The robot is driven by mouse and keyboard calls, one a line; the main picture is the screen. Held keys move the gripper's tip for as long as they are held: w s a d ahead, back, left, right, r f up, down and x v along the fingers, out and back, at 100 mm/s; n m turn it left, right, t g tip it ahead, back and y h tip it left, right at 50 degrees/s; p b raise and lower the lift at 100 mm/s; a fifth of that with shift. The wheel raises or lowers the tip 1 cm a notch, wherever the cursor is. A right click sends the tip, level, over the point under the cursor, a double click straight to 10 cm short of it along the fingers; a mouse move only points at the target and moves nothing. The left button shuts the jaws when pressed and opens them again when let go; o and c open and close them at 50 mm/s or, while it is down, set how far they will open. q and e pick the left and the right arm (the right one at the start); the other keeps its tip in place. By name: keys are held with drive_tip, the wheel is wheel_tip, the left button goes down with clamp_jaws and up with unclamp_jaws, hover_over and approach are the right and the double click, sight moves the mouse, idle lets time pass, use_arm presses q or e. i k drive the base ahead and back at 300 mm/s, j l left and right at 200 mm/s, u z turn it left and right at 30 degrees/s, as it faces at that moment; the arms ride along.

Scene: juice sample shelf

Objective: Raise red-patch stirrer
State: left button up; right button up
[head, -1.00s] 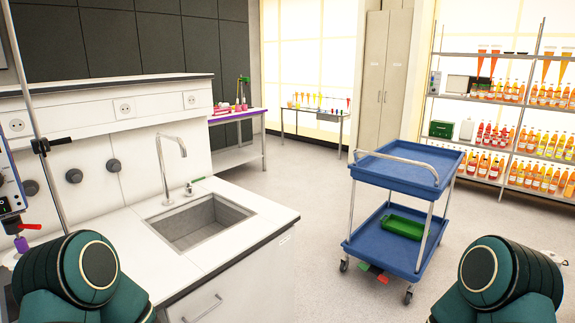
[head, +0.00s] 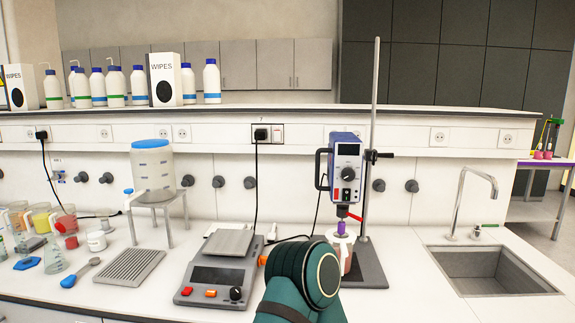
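The overhead stirrer (head: 347,172) hangs on a tall metal stand rod (head: 374,120) on the bench, right of the middle in the head view. Its body is blue and white with a dark knob, and a black handle is at its left. A red piece (head: 350,215) shows below the body, above a purple piece (head: 342,227). A pale vessel with reddish contents (head: 347,258) is under it, partly hidden by my green arm joint. The stand's dark base (head: 372,275) shows beside the vessel. Neither of my grippers is in view.
A container (head: 152,168) sits on a metal stool. The sink (head: 490,268) and its tap are right; bench between stirrer and sink is clear.

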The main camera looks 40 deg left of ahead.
sight(344, 150)
drive_tip(key=k+j+u, duration=0.15)
drive_tip(key=j+u, duration=0.25)
drive_tip(key=k+j+u, duration=0.1)
drive_tip(key=j+u, duration=0.3)
